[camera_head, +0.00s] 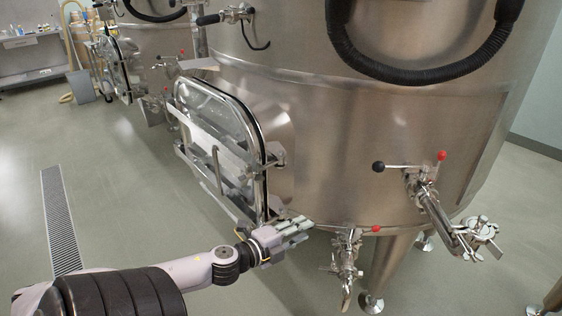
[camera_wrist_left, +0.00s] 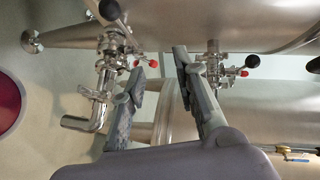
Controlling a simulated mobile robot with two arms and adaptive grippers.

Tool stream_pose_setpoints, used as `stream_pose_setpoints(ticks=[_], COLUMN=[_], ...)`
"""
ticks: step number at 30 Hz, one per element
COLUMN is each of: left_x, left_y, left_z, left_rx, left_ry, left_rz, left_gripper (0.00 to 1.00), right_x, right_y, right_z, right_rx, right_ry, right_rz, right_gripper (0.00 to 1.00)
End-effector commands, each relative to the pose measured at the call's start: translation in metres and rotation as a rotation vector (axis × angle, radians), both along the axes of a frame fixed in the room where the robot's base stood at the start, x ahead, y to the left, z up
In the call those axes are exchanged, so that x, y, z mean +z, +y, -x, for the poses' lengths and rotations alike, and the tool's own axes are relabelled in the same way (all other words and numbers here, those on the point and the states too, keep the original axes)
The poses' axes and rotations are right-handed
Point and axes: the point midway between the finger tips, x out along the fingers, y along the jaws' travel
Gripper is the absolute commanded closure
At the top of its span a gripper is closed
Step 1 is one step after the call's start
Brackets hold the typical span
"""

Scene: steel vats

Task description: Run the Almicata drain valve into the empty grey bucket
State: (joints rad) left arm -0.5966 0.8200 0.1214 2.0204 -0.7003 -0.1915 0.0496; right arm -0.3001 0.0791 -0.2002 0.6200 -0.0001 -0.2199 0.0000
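A steel drain valve (camera_head: 346,258) with a red-tipped handle and a downward spout sits low under the large vat (camera_head: 345,150). A second valve (camera_head: 425,192), with a black knob and a red knob, sits higher on its right. My left gripper (camera_head: 303,226) is just left of the low valve, apart from it in the picture. In the left wrist view its fingers (camera_wrist_left: 160,64) are spread with nothing between them. A valve with a bent spout (camera_wrist_left: 85,125) shows beyond the left finger, another valve (camera_wrist_left: 213,65) beyond the right. I cannot identify an empty grey bucket or read any vat name. My right gripper is out of view.
The vat's hatch door (camera_head: 218,150) stands out left of my gripper. Vat legs (camera_head: 388,268) rise right of the low valve. A floor drain grate (camera_head: 59,222) runs at left. A dark red round surface with a pale rim (camera_wrist_left: 10,103) shows in the wrist view.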

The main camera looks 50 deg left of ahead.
Motion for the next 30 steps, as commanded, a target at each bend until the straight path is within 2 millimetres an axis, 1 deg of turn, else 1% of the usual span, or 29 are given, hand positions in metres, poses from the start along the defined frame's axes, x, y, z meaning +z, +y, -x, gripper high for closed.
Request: stream_pose_setpoints(ticks=[4,24,30], left_x=[0.003,0.01,0.011], left_y=[0.0,-0.003,-0.003], left_z=[0.011,0.057,0.067], left_rx=[0.001,0.001,0.002], left_ry=[0.001,0.0,0.0], left_rz=[0.0,0.001,0.0], left_gripper=[0.72,0.72,0.72], right_x=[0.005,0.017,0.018], right_y=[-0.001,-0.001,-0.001], right_z=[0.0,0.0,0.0], right_rx=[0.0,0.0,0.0], right_ry=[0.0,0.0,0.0], right_rz=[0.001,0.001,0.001], right_gripper=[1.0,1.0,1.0])
